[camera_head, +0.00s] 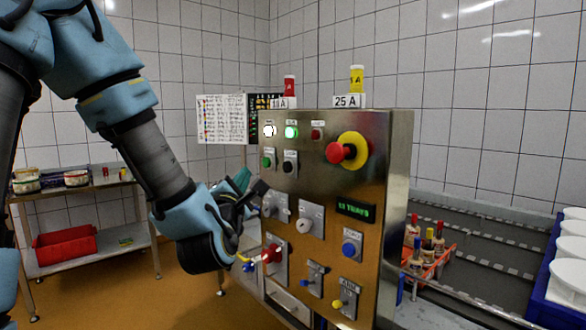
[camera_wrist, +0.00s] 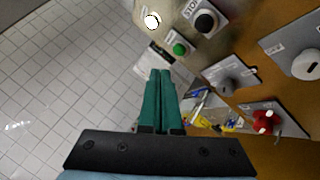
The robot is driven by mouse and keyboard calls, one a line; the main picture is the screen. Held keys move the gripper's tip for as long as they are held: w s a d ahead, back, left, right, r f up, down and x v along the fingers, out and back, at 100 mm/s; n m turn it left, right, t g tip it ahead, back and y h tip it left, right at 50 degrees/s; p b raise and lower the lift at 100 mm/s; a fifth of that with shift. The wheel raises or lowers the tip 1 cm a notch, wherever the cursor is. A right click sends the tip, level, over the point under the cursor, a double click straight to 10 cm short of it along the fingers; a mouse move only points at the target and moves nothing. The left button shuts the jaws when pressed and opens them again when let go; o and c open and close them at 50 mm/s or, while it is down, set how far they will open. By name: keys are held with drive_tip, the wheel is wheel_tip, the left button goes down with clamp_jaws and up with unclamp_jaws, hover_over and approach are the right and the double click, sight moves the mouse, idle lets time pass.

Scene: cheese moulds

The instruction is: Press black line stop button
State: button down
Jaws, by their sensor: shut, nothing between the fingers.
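The black stop button (camera_head: 289,168) is a round black knob on a light plate, high on the control panel (camera_head: 375,130), right of a green button (camera_head: 268,160). In the wrist view the black button (camera_wrist: 206,22) shows at the top right beside a "STOP" label, with the green button (camera_wrist: 180,49) below left of it. My gripper (camera_head: 243,178) is left of the panel, below and left of the black button. In the wrist view its teal fingers (camera_wrist: 160,74) are together and empty, apart from the button.
A red emergency knob on a yellow disc (camera_head: 352,150) sits at the upper right of the panel. Grey selectors (camera_head: 312,221), a red handle (camera_head: 272,253) and a blue button (camera_head: 349,249) lie lower. A shelf with a red bin (camera_head: 65,245) stands left.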

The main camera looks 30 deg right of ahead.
sight(288, 167)
drive_tip(key=w+d+b, duration=0.1)
drive_tip(key=d, duration=0.7)
drive_tip(key=shift+w+d, duration=0.3)
drive_tip(key=shift+w, duration=0.1)
drive_tip(key=shift+d, duration=0.1)
idle(1.9)
drive_tip(key=shift+d+b, duration=0.35)
drive_tip(key=shift+b, duration=0.1)
drive_tip(key=shift+w+d, duration=0.15)
drive_tip(key=shift+d, duration=0.35)
idle(0.5)
drive_tip(key=shift+a, duration=0.15)
drive_tip(key=shift+s+a+b, duration=0.2)
drive_tip(key=shift+a+b, duration=0.15)
drive_tip(key=shift+a, duration=0.4)
drive_tip(key=shift+a, duration=0.1)
